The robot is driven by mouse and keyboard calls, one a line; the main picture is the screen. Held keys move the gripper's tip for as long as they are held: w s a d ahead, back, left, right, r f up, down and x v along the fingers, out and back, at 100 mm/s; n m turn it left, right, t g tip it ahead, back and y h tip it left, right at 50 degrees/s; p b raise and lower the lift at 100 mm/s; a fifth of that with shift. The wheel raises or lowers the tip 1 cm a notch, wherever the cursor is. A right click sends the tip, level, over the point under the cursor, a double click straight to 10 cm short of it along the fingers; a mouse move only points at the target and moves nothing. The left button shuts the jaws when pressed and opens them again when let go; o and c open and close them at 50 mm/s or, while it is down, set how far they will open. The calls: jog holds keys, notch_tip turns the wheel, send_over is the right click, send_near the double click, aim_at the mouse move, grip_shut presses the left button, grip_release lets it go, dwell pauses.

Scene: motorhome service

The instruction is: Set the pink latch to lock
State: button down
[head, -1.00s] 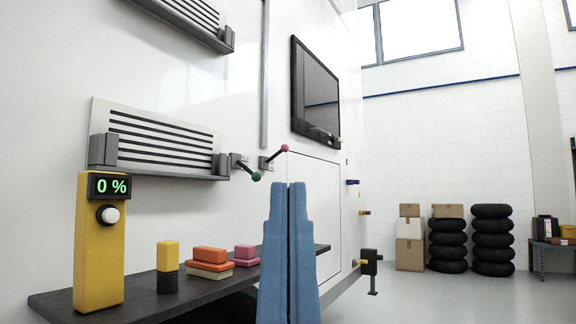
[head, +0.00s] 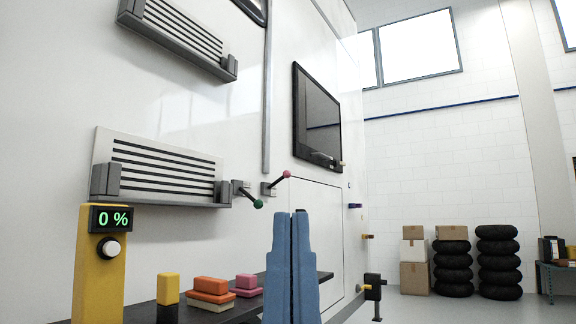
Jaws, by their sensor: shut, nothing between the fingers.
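The pink latch (head: 287,174) is a short dark lever with a pink ball end. It sticks up and to the right from a small grey mount on the white motorhome wall. Beside it on the left, a similar lever with a green ball (head: 258,204) points down and to the right. My blue gripper (head: 291,213) stands upright in the lower middle of the head view, its fingers together and empty. Its tips appear below the pink ball in the picture, apart from it. Which markings the latch has is too small to tell.
A dark shelf (head: 250,311) carries a yellow device reading 0 % (head: 93,262), a yellow-black block (head: 168,297), orange blocks (head: 210,289) and pink blocks (head: 247,285). Grey vents (head: 160,170) and a dark window (head: 317,118) are on the wall.

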notch_tip(320, 180, up, 49)
jog(key=p, duration=4.7)
jog(key=shift+p, duration=0.3)
jog(key=shift+f, duration=0.1)
